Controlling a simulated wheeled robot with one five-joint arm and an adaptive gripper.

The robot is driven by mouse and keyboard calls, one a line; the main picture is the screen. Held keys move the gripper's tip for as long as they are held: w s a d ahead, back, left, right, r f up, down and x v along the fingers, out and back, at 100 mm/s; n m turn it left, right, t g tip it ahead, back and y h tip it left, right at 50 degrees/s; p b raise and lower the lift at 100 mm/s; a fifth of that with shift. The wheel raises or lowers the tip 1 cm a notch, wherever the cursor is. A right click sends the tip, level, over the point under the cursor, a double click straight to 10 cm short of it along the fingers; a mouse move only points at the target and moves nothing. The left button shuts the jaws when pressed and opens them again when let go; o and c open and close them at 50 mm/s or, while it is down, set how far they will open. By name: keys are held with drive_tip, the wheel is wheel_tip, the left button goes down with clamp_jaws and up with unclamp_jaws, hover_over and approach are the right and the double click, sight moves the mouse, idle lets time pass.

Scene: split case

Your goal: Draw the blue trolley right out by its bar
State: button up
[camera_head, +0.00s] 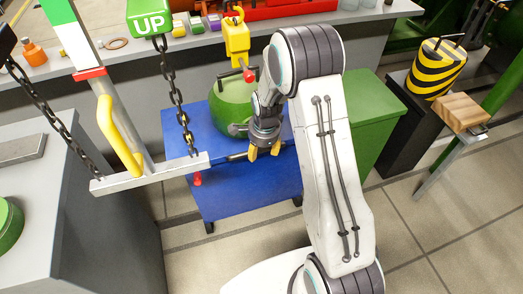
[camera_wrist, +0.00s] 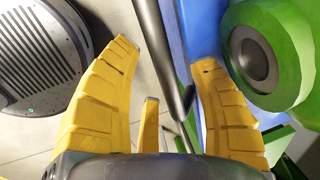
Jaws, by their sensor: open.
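The blue trolley (camera_head: 240,200) stands on castors in the middle of the head view, with a green round casing (camera_head: 235,104) on its top. Its dark bar (camera_head: 238,157) runs along the upper front edge, partly hidden by my gripper. My gripper (camera_head: 264,151) points down at the front edge with its yellow fingers apart. In the wrist view the bar (camera_wrist: 172,60) passes between the open fingers of my gripper (camera_wrist: 166,55), nearer the right one. I cannot tell whether either finger touches it. The trolley's blue side (camera_wrist: 205,30) lies to the right of the bar.
A metal beam (camera_head: 150,174) hangs on chains left of the trolley, near a grey bench (camera_head: 95,220). A green cabinet (camera_head: 372,125) stands right of the trolley. A yellow hoist block (camera_head: 237,40) is above the casing. The tiled floor (camera_head: 225,245) in front shows some free room.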

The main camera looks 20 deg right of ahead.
drive_tip(key=shift+w+f, duration=0.1)
drive_tip(key=shift+f, duration=0.4)
drive_tip(key=shift+o, duration=0.2)
clamp_jaws()
idle(0.3)
